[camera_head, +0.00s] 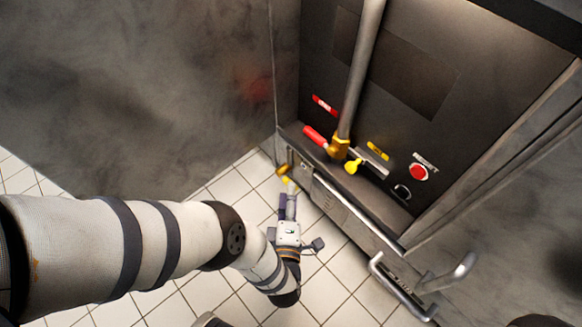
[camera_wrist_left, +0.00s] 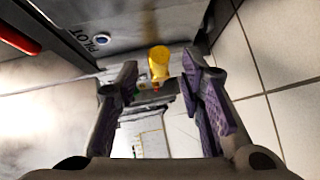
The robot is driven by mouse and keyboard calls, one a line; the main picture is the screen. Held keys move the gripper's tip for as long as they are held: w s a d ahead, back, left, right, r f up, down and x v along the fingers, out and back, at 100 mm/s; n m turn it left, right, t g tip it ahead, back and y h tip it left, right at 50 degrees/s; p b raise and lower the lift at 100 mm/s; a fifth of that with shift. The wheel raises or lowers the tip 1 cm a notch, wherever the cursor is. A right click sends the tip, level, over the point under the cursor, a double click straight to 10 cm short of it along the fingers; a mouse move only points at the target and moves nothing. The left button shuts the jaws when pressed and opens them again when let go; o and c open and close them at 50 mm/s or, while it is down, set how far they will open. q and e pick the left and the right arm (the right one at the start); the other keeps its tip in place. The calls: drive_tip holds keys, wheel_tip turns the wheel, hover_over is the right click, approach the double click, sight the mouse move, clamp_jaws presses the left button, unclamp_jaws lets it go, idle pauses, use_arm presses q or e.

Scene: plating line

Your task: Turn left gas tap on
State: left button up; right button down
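A yellow tap handle (camera_head: 283,170) sits low at the left end of the dark panel's ledge, just past my left gripper (camera_head: 288,196). In the left wrist view the yellow handle (camera_wrist_left: 158,62) lies ahead, between the tips of the two purple-padded fingers (camera_wrist_left: 160,80). The fingers are apart and I cannot see either one touching the handle. A second yellow tap (camera_head: 353,166) is on the ledge to the right, beside a silver lever.
A red-handled valve (camera_head: 315,136) and a vertical pipe (camera_head: 360,70) stand above the ledge. A red button (camera_head: 419,172) is at the right. A metal handle (camera_head: 400,290) juts out at lower right. White tiled floor (camera_head: 240,190) lies below.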

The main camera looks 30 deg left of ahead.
sight(287, 181)
use_arm(q)
drive_tip(key=shift+b+x, duration=0.35)
drive_tip(key=shift+x, duration=0.95)
clamp_jaws()
use_arm(e)
drive_tip(key=shift+w+a+f, duration=0.1)
drive_tip(key=shift+w+f, duration=0.05)
drive_tip(key=shift+f, duration=0.2)
drive_tip(key=shift+r, duration=0.1)
